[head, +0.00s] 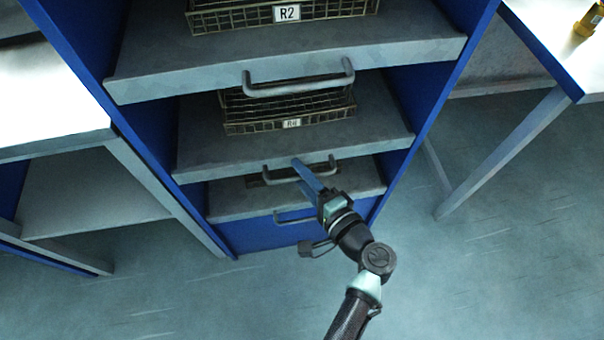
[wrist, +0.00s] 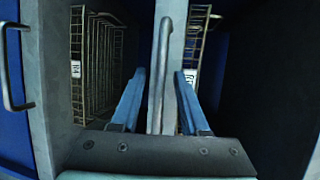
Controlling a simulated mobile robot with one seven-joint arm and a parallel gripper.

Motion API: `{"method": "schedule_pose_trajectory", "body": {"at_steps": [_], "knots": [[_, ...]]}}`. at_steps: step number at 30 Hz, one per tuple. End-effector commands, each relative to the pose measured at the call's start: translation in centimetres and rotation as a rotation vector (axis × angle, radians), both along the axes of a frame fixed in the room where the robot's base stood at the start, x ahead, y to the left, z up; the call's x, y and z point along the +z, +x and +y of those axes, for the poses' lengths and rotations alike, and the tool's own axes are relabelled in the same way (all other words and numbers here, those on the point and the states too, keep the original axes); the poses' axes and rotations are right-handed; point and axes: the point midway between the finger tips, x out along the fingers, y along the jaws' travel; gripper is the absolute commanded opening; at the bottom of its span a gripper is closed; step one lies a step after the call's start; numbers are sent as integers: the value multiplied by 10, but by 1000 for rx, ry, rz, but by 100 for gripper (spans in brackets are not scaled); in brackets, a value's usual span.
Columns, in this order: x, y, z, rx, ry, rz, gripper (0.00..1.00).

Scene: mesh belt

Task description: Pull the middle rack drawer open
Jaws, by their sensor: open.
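The blue rack (head: 430,110) has grey drawers one above another. The middle drawer (head: 200,150) has a grey bar handle (head: 270,176) and a wire basket (head: 250,118) on it. My gripper (head: 302,166) is at this handle, its blue fingers partly covering it. In the wrist view my gripper (wrist: 160,72) is open, with the handle (wrist: 166,50) between its two fingers and space on both sides. The drawer's grey front edge (wrist: 176,45) lies just behind the handle. The drawer looks in line with its neighbours. Contact with the handle cannot be told.
The upper drawer (head: 140,85) carries a basket marked R2 (head: 330,10) and has its own handle (head: 300,87). The lower drawer (head: 225,205) has a handle (head: 290,217) below my gripper. Tables (head: 40,100) stand at both sides. The floor (head: 480,260) in front is clear.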

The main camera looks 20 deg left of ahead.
Motion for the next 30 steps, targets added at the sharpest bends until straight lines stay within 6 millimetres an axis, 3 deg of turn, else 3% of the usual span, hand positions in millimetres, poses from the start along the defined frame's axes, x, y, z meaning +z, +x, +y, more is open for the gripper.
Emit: {"method": "schedule_pose_trajectory", "body": {"at_steps": [4,11,30], "knots": [[0,0,0,0,0,0,41],[0,0,0,0,0,0,0],[0,0,0,0,0,0,0]]}}
